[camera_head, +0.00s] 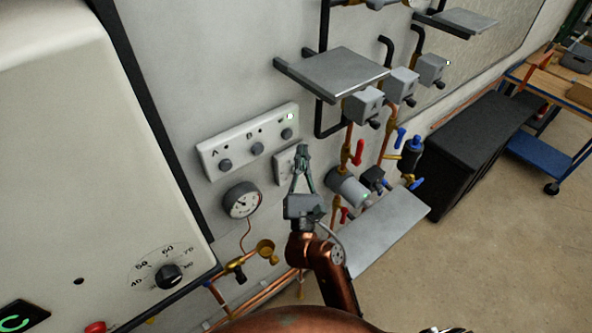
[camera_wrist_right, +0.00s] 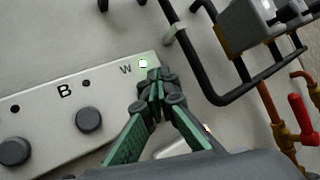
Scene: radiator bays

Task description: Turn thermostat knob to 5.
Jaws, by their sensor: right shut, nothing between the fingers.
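My right gripper (camera_head: 303,150) is shut and empty, its tips held in front of the wall by the right end of a white panel. In the right wrist view its tips (camera_wrist_right: 155,82) cover part of that panel near a letter W and a green light. A white square plate (camera_head: 284,168) is partly hidden behind the gripper; I cannot tell whether it bears the thermostat knob. A black dial knob (camera_head: 169,276) on the white boiler has a scale from 40 to 80; no 5 mark can be read. My left gripper is not in view.
The white panel (camera_head: 211,160) has several round grey knobs, two lettered A and B. A pressure gauge (camera_head: 241,200) hangs below it. Copper pipes, red and blue valve levers and a grey shelf (camera_head: 390,235) crowd the right. Open floor lies at the lower right.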

